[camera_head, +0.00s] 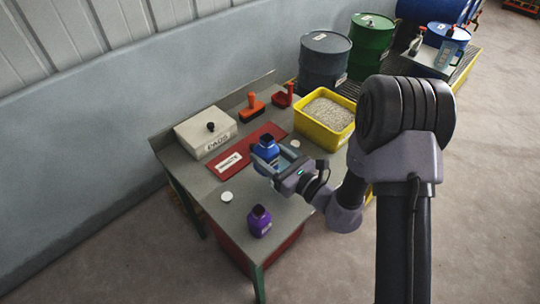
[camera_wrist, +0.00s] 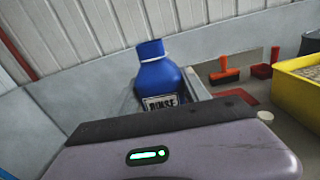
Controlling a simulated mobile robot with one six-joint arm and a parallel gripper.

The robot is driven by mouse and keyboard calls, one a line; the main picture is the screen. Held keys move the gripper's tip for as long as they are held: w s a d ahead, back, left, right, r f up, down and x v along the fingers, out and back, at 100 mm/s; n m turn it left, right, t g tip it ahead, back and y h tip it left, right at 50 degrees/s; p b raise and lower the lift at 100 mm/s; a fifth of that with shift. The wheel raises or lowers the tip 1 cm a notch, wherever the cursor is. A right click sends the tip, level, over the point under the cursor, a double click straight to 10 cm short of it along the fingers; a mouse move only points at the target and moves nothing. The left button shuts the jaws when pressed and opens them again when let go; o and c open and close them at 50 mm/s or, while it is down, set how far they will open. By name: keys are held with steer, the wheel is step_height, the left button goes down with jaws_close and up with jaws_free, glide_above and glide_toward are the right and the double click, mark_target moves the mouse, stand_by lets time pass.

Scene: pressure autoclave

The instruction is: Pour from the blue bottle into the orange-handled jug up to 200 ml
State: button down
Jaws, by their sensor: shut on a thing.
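The blue bottle (camera_head: 266,148) is in my gripper (camera_head: 272,164), over or beside the red mat on the workbench. In the wrist view the blue bottle (camera_wrist: 160,75) stands nearly upright with a white "RINSE" label, its lower part hidden behind my gripper body. My gripper is shut on the bottle; whether its base touches the bench is unclear. A small bluish jug-like container (camera_head: 447,50) with a reddish top stands on a grey surface at the back right. I cannot tell whether its handle is orange, and its scale is unreadable.
The bench holds a purple bottle (camera_head: 259,222), white discs (camera_head: 226,196), a "PADS" box (camera_head: 206,133), a red mat (camera_head: 225,162), orange (camera_head: 253,107) and red (camera_head: 283,98) tools, and a yellow tub (camera_head: 323,120) of granules. Drums (camera_head: 325,60) stand behind. Floor at right is clear.

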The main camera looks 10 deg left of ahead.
mark_target(269, 147)
step_height(269, 147, up, 3)
steer(key=p, duration=0.2)
steer(key=shift+r+p, duration=0.1)
steer(key=shift+p, duration=0.2)
stand_by(0.3)
